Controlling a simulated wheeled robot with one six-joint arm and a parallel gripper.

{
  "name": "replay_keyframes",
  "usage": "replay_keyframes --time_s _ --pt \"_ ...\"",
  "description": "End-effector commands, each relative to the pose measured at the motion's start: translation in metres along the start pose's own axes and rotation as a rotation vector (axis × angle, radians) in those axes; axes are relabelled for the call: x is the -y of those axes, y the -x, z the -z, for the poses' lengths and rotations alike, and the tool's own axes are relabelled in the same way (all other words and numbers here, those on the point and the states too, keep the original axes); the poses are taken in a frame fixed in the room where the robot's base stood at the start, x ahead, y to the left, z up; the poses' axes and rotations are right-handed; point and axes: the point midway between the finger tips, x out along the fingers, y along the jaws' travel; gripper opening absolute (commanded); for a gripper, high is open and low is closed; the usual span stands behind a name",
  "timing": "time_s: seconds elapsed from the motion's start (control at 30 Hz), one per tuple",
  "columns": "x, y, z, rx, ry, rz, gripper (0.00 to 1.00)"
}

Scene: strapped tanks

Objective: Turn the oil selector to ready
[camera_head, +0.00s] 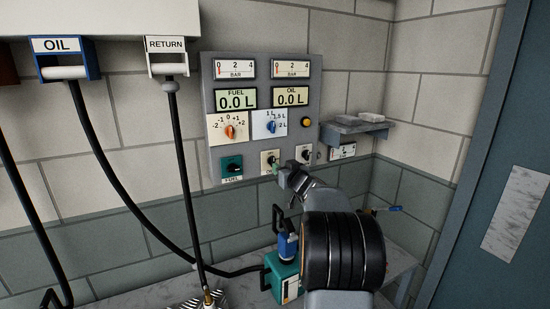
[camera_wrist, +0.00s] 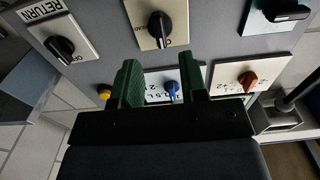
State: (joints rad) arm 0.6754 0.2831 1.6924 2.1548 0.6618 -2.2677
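The oil selector is a black knob on a pale plate (camera_head: 270,157), at the bottom middle of the grey wall panel (camera_head: 215,90). In the wrist view the oil selector (camera_wrist: 159,28) is at the top centre, its label letters partly readable. My gripper (camera_head: 282,171) is close to this plate and hides part of it in the head view. Its two green fingers (camera_wrist: 162,78) are apart with nothing held between them. The knob lies beyond the fingertips, roughly in line with the gap. I cannot tell the exact distance to it.
The fuel selector (camera_head: 231,165) and return selector (camera_head: 304,153) flank the oil selector closely. An orange knob (camera_head: 230,131), a blue knob (camera_head: 271,127) and a yellow button (camera_head: 307,122) sit above. A small shelf (camera_head: 350,130) juts out right; hoses hang left.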

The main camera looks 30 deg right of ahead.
Motion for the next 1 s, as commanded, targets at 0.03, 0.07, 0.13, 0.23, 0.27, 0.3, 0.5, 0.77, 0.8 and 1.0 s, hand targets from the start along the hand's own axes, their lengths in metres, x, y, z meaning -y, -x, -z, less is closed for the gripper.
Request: replay_keyframes --time_s 0.03,0.07,0.13,0.23,0.27,0.3,0.5,0.77,0.8,1.0 --pt "0.001 -0.01 0.003 0.003 -0.001 0.002 0.39" --pt "0.0 -0.015 0.003 0.003 -0.001 0.002 0.39" --pt "0.001 -0.026 0.003 0.002 -0.001 0.002 0.39" --pt "0.001 -0.039 0.003 0.002 -0.001 0.002 0.39" --pt "0.0 -0.043 0.003 0.002 -0.001 0.001 0.39" --pt "0.001 -0.046 0.002 0.001 -0.001 0.001 0.39" --pt "0.001 -0.058 0.0 0.002 0.0 0.001 0.39" --pt "0.001 -0.06 -0.001 0.001 0.0 0.001 0.39" --pt "0.001 -0.06 -0.001 0.001 0.0 0.001 0.39" --pt "0.001 -0.06 -0.001 0.001 0.0 0.001 0.24"
